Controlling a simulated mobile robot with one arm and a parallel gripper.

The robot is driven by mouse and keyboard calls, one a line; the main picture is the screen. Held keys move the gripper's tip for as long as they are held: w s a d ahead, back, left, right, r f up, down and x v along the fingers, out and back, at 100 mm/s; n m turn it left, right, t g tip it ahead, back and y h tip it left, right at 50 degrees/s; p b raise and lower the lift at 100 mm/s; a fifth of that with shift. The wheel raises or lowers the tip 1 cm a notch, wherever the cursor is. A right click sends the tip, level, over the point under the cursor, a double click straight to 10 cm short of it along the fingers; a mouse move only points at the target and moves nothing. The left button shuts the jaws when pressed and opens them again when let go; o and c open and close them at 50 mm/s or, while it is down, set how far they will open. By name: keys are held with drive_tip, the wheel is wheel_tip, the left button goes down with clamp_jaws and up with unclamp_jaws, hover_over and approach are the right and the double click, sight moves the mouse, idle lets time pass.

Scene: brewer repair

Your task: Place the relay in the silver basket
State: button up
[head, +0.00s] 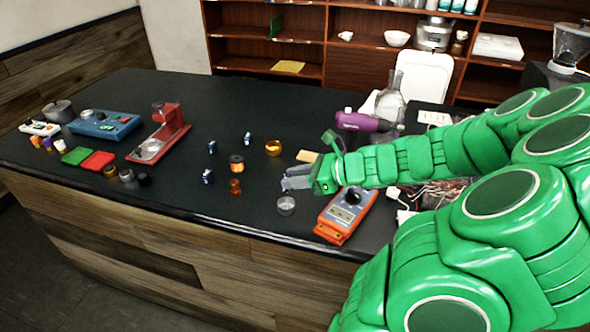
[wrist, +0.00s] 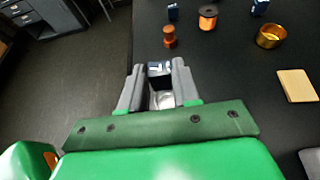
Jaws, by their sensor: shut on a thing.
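My gripper (head: 284,181) is shut on a small dark blue and white relay (wrist: 159,68), which shows between the fingertips in the wrist view. In the head view the relay is hard to make out among the grey fingers. The gripper is above the counter, close to the silver basket (head: 286,205), a small round open cup on the black top. In the head view the basket appears just below the fingertips. A silvery patch between the fingers in the wrist view may be part of it; the fingers hide the rest.
A gold basket (head: 273,148), orange spool (head: 236,163), small amber piece (head: 235,186) and several blue parts (head: 208,176) stand left of and behind the gripper. An orange meter (head: 346,213) lies to the right. The counter (head: 180,200) is clear toward its front edge.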

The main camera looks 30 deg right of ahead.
drive_tip(key=shift+f, duration=2.15)
drive_tip(key=o, duration=1.1)
wheel_tip(320, 180, up, 7)
